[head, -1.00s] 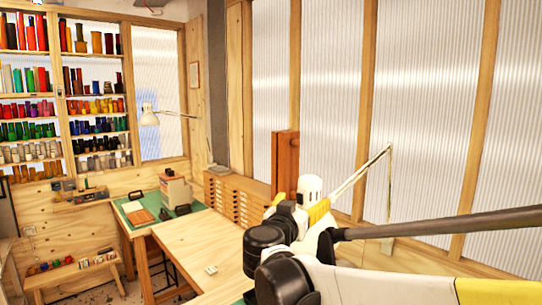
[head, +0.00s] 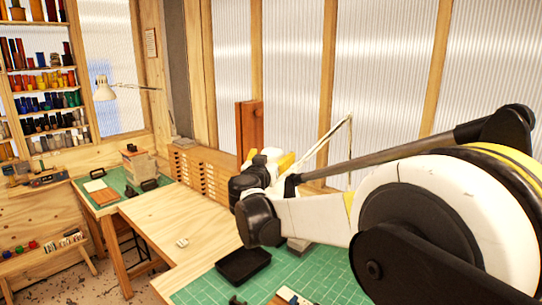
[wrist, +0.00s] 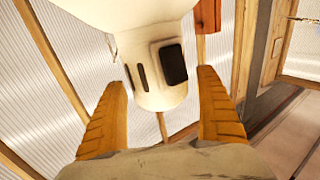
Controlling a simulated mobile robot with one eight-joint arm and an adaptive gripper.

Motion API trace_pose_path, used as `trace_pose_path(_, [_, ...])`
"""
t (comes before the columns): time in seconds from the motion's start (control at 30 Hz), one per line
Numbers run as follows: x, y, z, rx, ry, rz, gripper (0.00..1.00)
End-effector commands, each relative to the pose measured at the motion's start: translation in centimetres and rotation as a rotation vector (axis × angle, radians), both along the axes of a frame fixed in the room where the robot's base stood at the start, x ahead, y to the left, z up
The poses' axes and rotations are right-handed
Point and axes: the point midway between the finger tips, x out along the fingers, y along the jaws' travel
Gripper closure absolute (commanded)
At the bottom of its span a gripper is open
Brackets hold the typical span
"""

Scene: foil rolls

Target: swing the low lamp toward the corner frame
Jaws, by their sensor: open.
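A white lamp (head: 104,88) with a cone-shaped shade hangs on a thin jointed arm beside the shelves at the left. A second thin, pale jointed arm (head: 338,142) rises behind my arm at the right; what it carries is hidden. A small framed sheet (head: 151,43) hangs on the wood panel near the corner. My gripper (wrist: 162,80) is open in the wrist view, its two orange ribbed fingers wide apart. A cream body with dark slots shows between them; I cannot tell what it is. In the head view my arm hides the fingers.
A wooden table (head: 165,225) stands in front, mostly clear. A black tray (head: 243,265) lies on a green cutting mat (head: 325,270). A reddish wooden post (head: 249,128) and a drawer cabinet (head: 200,172) stand behind. Shelves of colored rolls (head: 42,80) line the left.

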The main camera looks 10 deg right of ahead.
Motion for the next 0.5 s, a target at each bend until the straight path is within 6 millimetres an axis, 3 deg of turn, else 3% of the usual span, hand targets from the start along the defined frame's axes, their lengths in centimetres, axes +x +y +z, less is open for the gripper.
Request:
trace_pose_path(0.1, [-0.02,0.01,-0.01,0.000,0.000,0.000,0.16])
trace_pose_path(0.13, [-0.03,0.01,-0.01,0.000,0.000,0.000,0.21])
trace_pose_path(0.3, [-0.04,0.02,-0.01,0.000,0.000,0.000,0.74])
trace_pose_path(0.33, [-0.03,0.03,-0.01,0.000,0.000,0.000,0.80])
trace_pose_path(0.5, [-0.29,-0.19,0.00,0.000,0.000,0.003,0.80])
